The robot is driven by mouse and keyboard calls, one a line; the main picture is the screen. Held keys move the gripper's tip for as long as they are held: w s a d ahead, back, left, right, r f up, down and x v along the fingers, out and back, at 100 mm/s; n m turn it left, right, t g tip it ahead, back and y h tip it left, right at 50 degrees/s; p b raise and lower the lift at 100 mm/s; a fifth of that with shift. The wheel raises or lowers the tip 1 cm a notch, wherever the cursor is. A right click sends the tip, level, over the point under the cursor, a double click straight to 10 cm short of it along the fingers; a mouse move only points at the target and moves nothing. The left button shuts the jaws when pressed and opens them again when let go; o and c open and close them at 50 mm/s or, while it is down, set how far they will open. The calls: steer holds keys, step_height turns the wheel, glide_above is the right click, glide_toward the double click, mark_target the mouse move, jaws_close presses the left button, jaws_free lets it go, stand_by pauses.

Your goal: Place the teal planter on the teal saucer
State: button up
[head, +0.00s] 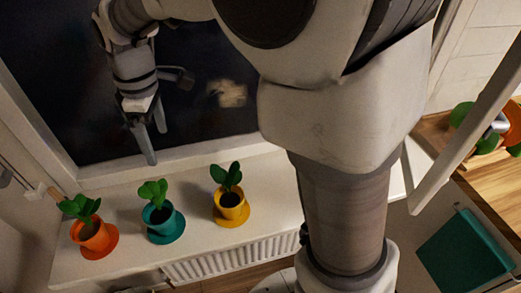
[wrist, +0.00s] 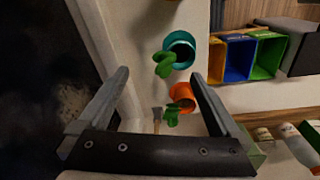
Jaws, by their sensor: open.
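The teal planter (head: 159,225) holds a green plant and stands on the sill between two other planters. It looks upright on the teal saucer (head: 178,236), whose rim shows around its lower right side; exact seating is hard to tell. My gripper (head: 154,143) is open and empty, above the back of the sill and apart from the planter. In the wrist view, my gripper's two fingers (wrist: 161,76) are spread wide. The teal planter (wrist: 188,51) shows there beyond the fingertips, its plant partly covering it.
An orange planter (head: 92,237) stands to the left and a yellow planter (head: 231,204) to the right, both on saucers. The dark window (head: 80,110) rises behind the sill. The wrist view shows colored bins (wrist: 238,57) beyond the sill.

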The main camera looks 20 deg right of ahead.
steer(key=s+d+r+m+t, duration=0.2)
steer(key=s+d+m, duration=0.5)
steer(key=s+d, duration=0.1)
steer(key=s+d+r+m+t, duration=0.2)
steer(key=s+d+m, duration=0.5)
steer(key=s+d, duration=0.2)
steer(key=shift+d+r+t+h, duration=0.3)
steer(key=shift+d+r+t, duration=0.05)
steer(key=shift+d+t, duration=0.1)
